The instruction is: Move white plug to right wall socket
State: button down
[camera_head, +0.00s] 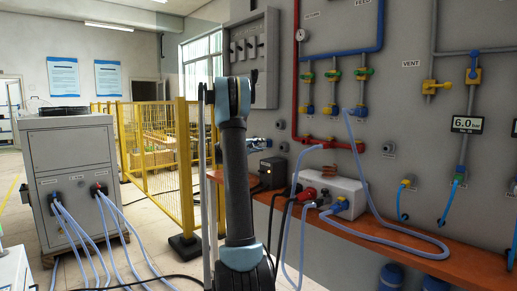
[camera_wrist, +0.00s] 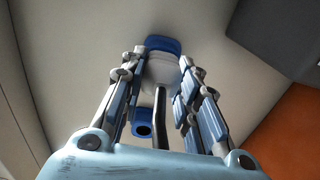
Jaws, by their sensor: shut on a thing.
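My gripper (camera_wrist: 160,70) is shut on the white plug (camera_wrist: 160,74), whose rounded body shows between the fingertips in the wrist view. A dark cable (camera_wrist: 161,118) runs from the plug back toward my palm. A blue flap or cover (camera_wrist: 163,43) sits just beyond the plug, close to the grey wall. I cannot tell whether the plug is seated in a socket there. A blue hollow fitting (camera_wrist: 142,124) lies left of the cable. In the head view, my gripper (camera_head: 260,143) is small and partly hidden by my arm, near the wall. The plug is not clear there.
An orange bench (camera_head: 450,262) runs along the wall with a white box (camera_head: 330,187) of plugs and a small dark device (camera_head: 272,171). Pipes and valves fill the wall at right. A yellow fence (camera_head: 155,150) and grey cabinet (camera_head: 75,165) stand left.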

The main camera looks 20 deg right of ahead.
jog(key=shift+w+d, duration=0.1)
jog(key=shift+d, duration=0.25)
jog(key=c, duration=1.2)
grip_release()
jog(key=shift+o, duration=0.2)
jog(key=shift+a, duration=0.1)
jog(key=v, duration=1.1)
jog(key=shift+a, duration=0.4)
jog(key=s+a+f+m+g+y, duration=0.1)
jog(key=s+a+f+y, duration=0.2)
jog(key=s, duration=0.6)
jog(key=s+a+f+m+g+y, duration=0.1)
jog(key=s+a+f+y, duration=0.1)
jog(key=s, duration=0.8)
jog(key=s+a+f+m+g+y, duration=0.1)
jog(key=s+a+f+y, duration=0.2)
jog(key=s, duration=0.6)
jog(key=s+a+f+y, duration=0.3)
jog(key=s+a+f, duration=0.2)
jog(key=s, duration=0.3)
jog(key=s+a+f+y, duration=0.3)
jog(key=s+a+f, duration=0.3)
jog(key=s, duration=0.3)
jog(key=s+a+f+g+y, duration=0.1)
jog(key=s+a+f+y, duration=0.2)
jog(key=s+a+f, duration=0.3)
jog(key=s, duration=0.2)
jog(key=shift+s+f+m, duration=0.3)
jog(key=shift+s+m, duration=0.1)
